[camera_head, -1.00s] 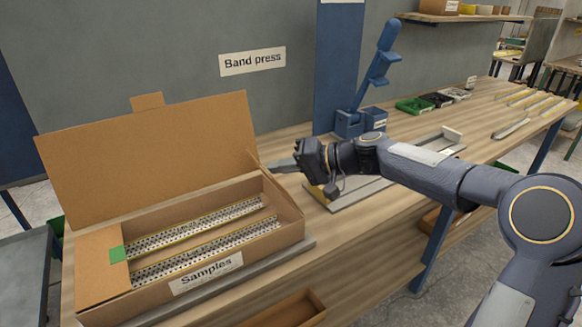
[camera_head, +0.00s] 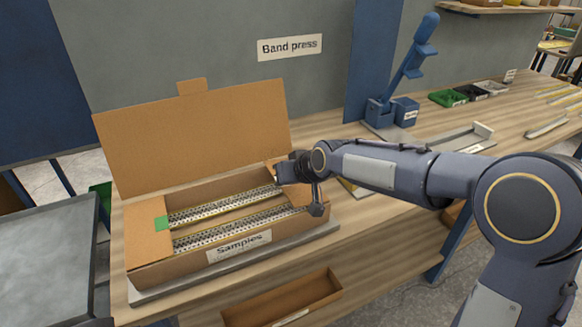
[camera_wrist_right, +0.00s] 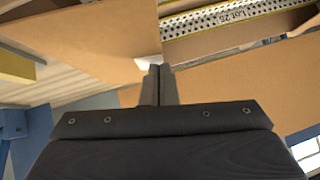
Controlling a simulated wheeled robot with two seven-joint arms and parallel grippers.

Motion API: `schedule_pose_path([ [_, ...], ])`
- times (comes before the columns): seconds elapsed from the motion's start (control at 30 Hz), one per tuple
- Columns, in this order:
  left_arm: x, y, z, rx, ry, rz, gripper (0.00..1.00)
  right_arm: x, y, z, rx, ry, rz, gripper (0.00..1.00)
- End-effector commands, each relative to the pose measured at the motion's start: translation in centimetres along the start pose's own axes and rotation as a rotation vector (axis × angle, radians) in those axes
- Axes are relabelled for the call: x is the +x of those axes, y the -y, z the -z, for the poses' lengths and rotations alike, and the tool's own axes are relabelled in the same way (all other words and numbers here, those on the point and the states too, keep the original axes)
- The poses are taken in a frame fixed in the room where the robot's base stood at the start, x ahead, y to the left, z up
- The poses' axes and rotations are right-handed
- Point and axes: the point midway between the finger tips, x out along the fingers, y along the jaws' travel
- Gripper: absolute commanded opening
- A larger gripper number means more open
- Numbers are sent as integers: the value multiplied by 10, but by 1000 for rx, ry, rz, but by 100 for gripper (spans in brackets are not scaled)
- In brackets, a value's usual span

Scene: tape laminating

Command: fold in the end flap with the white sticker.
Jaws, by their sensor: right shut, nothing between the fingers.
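The open cardboard box (camera_head: 205,254) stands on the bench with its lid (camera_head: 195,135) raised at the back. Its left end flap (camera_head: 146,225) lies folded in and bears a green sticker (camera_head: 162,223). My right gripper (camera_head: 280,170) is at the box's right end and hides most of the end flap there. In the right wrist view the shut fingers (camera_wrist_right: 159,72) are close to brown cardboard. A pale patch by their tips may be the white sticker; I cannot tell whether they touch it. My left gripper is out of view.
Perforated strips (camera_head: 225,204) lie inside the box; one also shows in the right wrist view (camera_wrist_right: 225,18). The blue press (camera_head: 392,108) stands behind to the right. An open drawer (camera_head: 285,300) juts out below the bench. A grey table (camera_head: 48,250) is at the left.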

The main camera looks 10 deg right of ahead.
Motion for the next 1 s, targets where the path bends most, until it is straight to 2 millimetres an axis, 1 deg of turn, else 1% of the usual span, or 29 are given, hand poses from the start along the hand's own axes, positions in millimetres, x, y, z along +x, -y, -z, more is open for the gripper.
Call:
schedule_pose_path([
  [0.1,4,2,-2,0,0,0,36,7,0,-7,4,1,0,0],
  [0.33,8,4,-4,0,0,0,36,12,1,-13,4,1,0,0],
  [1.0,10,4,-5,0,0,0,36,15,2,-16,5,5,1,0],
])
